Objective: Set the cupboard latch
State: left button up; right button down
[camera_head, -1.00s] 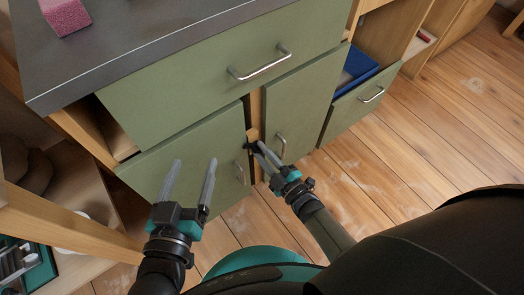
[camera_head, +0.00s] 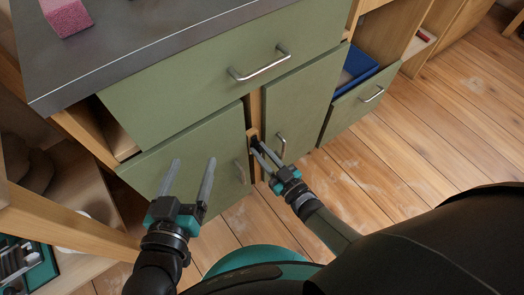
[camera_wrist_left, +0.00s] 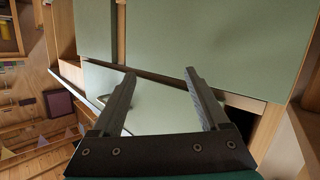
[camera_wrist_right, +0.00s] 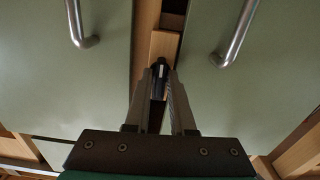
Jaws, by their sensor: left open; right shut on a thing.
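The cupboard has two green lower doors, a left door (camera_head: 190,160) and a right door (camera_head: 300,105), with a wooden post between them. A small wooden latch piece (camera_wrist_right: 164,46) with a black knob (camera_wrist_right: 160,70) sits at the gap between the doors, upright along the post in the right wrist view. My right gripper (camera_head: 258,145) is shut on the knob; it also shows in the right wrist view (camera_wrist_right: 163,75). The fingers hide part of the latch. My left gripper (camera_head: 193,165) is open and empty, in front of the left door.
Metal handles (camera_wrist_right: 235,35) flank the right gripper. A wide drawer (camera_head: 230,75) with a handle is above the doors, under a grey worktop (camera_head: 130,40) holding a pink block (camera_head: 67,16). An open drawer (camera_head: 350,105) with a blue item is at right. Floor in front is clear.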

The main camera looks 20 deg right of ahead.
pick_arm(q)
jog(key=shift+f, duration=0.1)
pick_arm(e)
jog(key=shift+m, duration=0.4)
jog(key=c, duration=0.9)
grip_release()
jog(key=shift+s, duration=0.1)
jog(key=shift+s+d, duration=0.2)
jog(key=shift+s, duration=0.3)
pick_arm(q)
jog(key=a+g+y+p, duration=0.1)
jog(key=a+f+g+p, duration=0.1)
jog(key=a+g, duration=0.1)
jog(key=s+a+f+g+y, duration=0.1)
jog(key=g, duration=0.1)
jog(key=shift+s+a+y+p, duration=0.1)
jog(key=shift+a+y+p, duration=0.2)
jog(key=shift+a+p, duration=0.1)
pick_arm(e)
jog(key=v, duration=1.4)
jog(key=shift+w, duration=0.15)
